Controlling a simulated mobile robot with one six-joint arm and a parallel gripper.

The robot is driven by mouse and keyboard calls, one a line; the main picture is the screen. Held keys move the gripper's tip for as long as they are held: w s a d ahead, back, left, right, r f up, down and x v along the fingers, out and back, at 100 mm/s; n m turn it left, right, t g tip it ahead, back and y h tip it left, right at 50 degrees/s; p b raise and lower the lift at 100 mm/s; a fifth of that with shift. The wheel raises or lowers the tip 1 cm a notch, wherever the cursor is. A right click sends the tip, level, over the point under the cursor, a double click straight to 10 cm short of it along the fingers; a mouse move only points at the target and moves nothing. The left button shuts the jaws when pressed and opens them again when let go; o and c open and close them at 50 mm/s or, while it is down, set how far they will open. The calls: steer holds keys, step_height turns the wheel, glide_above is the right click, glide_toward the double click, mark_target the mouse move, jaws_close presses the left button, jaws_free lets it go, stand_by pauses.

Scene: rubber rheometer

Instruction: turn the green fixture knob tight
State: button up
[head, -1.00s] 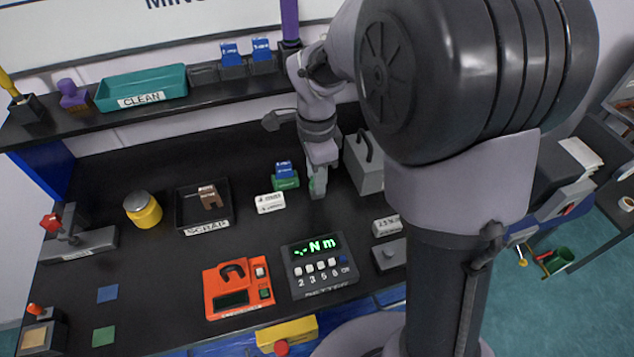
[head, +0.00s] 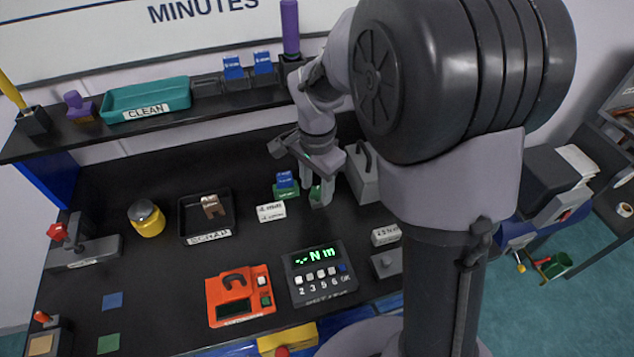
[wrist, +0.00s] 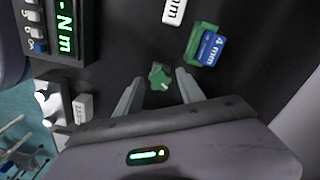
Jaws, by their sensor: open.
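The green knob (wrist: 160,76) shows in the wrist view as a small lobed piece on the dark bench. My gripper (wrist: 158,82) is open, with one finger on each side of the knob and a gap to both. The fingers do not appear to touch it. In the head view my gripper (head: 315,193) points down at the bench, and a bit of the green knob (head: 316,192) shows between the fingers. Whether the fingertips reach down to the knob's height is hard to tell.
A green holder with a blue 4 mm block (wrist: 212,48) stands close by, with a white label (head: 270,211) before it. A grey handled block (head: 363,180) stands just right of my gripper. The torque display (head: 318,272) and orange device (head: 240,296) are nearer the front.

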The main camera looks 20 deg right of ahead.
steer(key=n+p, duration=0.1)
steer(key=n, duration=0.2)
steer(key=shift+r, duration=0.15)
steer(key=n+p, duration=0.1)
steer(key=n, duration=0.2)
steer(key=shift+r+n+p, duration=0.1)
steer(key=shift+n+p, duration=0.2)
steer(key=shift+n, duration=0.1)
steer(key=n+p, duration=0.2)
steer(key=n, duration=0.2)
steer(key=shift+s+n, duration=0.1)
steer(key=shift+n, duration=0.3)
steer(key=shift+f+n, duration=0.25)
steer(key=shift+n, duration=0.15)
jaws_close()
steer(key=shift+f+m+b, duration=0.2)
steer(key=shift+m+b, duration=0.65)
steer(key=shift+m, duration=0.35)
steer(key=shift+m+b, duration=0.3)
steer(key=shift+m, duration=0.5)
steer(key=shift+r+m, duration=0.25)
steer(key=shift+m, duration=0.05)
